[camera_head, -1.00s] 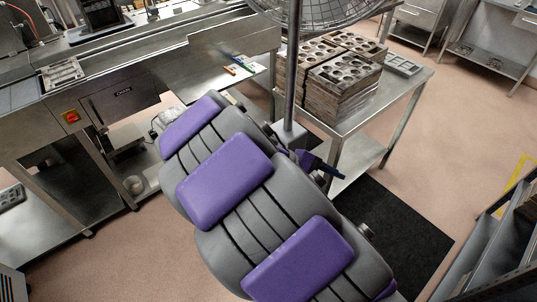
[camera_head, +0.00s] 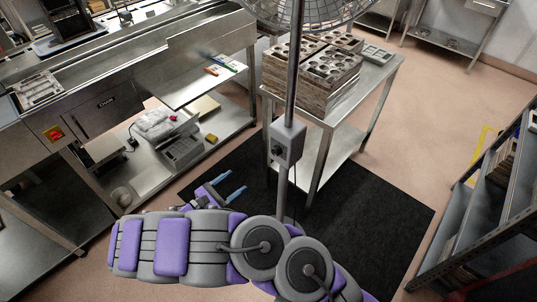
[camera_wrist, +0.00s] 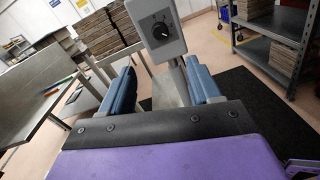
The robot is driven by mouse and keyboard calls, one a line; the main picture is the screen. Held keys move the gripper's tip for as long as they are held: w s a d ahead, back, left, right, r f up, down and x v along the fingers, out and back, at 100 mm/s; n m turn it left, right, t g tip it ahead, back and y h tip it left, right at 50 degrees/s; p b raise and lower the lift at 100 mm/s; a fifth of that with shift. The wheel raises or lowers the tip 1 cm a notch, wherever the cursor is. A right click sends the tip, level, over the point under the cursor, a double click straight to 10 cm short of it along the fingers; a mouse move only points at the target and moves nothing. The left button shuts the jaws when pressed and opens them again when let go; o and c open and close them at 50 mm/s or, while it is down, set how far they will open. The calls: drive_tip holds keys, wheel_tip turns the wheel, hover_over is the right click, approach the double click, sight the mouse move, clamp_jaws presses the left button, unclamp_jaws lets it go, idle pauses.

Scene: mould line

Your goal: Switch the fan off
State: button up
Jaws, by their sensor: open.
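The fan's wire cage (camera_head: 300,12) shows at the top of the head view, on a grey upright pole (camera_head: 295,70). A grey control box (camera_head: 288,143) with a dark round knob (camera_head: 277,150) is fixed to the pole. In the wrist view the box (camera_wrist: 156,28) shows its black rotary knob (camera_wrist: 160,31) facing me, with marks around it too small to read. My gripper (camera_head: 232,186) is open and empty, to the lower left of the box and apart from it. In the wrist view its blue fingers (camera_wrist: 160,82) stand apart, with the box beyond and above them.
A metal table (camera_head: 345,105) holding stacked moulds (camera_head: 310,75) stands behind the pole. A steel bench with a lower shelf (camera_head: 217,125) is at left. A shelf rack (camera_head: 490,190) stands at right. A black mat (camera_head: 370,215) lies on open floor.

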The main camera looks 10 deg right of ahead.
sight(274, 153)
drive_tip(key=b+x, duration=0.3)
drive_tip(key=x, duration=1.5)
drive_tip(key=shift+s+f, duration=0.1)
drive_tip(key=shift+f, duration=0.1)
drive_tip(key=shift+a, duration=0.6)
drive_tip(key=shift+c, duration=1)
drive_tip(key=shift+d, duration=0.35)
drive_tip(key=c, duration=0.6)
drive_tip(key=shift+c, duration=1.2)
